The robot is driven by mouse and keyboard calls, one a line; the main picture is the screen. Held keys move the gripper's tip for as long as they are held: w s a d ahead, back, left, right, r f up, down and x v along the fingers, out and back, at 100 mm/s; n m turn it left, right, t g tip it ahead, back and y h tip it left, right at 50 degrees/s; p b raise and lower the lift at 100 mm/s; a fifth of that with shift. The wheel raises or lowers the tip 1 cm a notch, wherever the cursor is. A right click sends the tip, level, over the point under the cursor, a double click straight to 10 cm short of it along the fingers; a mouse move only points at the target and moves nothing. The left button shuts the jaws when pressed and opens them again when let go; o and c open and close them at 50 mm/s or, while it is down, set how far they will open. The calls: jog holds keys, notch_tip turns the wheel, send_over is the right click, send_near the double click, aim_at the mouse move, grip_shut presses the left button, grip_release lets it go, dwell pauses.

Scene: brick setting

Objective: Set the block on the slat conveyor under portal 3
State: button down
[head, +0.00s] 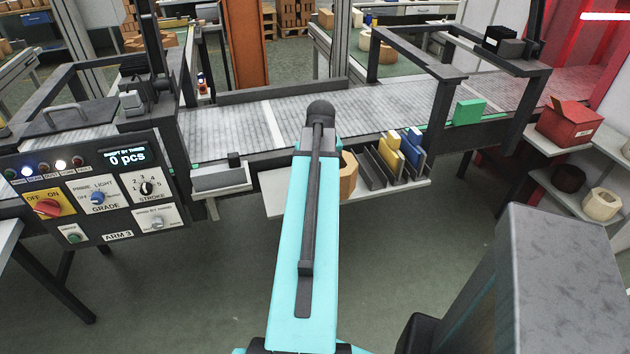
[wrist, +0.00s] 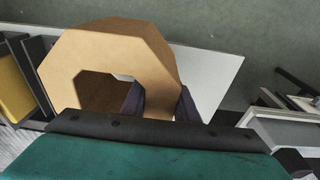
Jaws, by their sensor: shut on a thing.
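A tan, many-sided block (wrist: 160,45) with a hollow in it fills the upper middle of the wrist view. My gripper (wrist: 160,105) is shut on its wall, with one dark finger in the hollow and one outside. In the head view the block (head: 348,177) shows only partly beside my turquoise arm, over the white shelf in front of the conveyor. My gripper is hidden there. The grey slat conveyor (head: 330,107) runs across behind my arm. A dark portal frame (head: 433,68) spans it at the right, another (head: 177,90) at the left. I read no portal numbers.
Yellow and blue pieces (head: 400,150) stand in a dark rack on the white shelf (head: 275,192). An "ARM 3" control panel (head: 95,200) is at left. The belt's middle stretch looks clear.

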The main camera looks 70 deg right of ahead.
jog(key=shift+w+d+f+p, duration=0.1)
jog(key=shift+w+d+p, duration=0.25)
jog(key=shift+d, duration=1.15)
jog(key=shift+w+d+f+p, duration=0.15)
jog(key=shift+w+d+p, duration=0.15)
jog(key=shift+d, duration=1.25)
jog(key=shift+w+d+f+p, duration=0.1)
jog(key=shift+w+d+p, duration=0.25)
jog(key=shift+d, duration=1.15)
jog(key=shift+f, duration=0.1)
jog(key=shift+f+p, duration=0.75)
jog(key=shift+f, duration=0.9)
jog(key=shift+s+f, duration=0.1)
jog(key=c, duration=1.4)
grip_release()
jog(key=shift+f, duration=0.1)
jog(key=shift+a+r, duration=0.1)
jog(key=shift+r, duration=0.1)
jog(key=shift+s+a+r+b, duration=0.25)
jog(key=shift+r+b, duration=0.15)
jog(key=shift+r, duration=1.55)
jog(key=shift+s+a+r+b, duration=0.1)
jog(key=shift+a+r+b, duration=0.2)
jog(key=shift+r, duration=1.7)
jog(key=shift+s+a+r+b, duration=0.2)
jog(key=shift+r+b, duration=0.25)
jog(key=shift+r, duration=1.5)
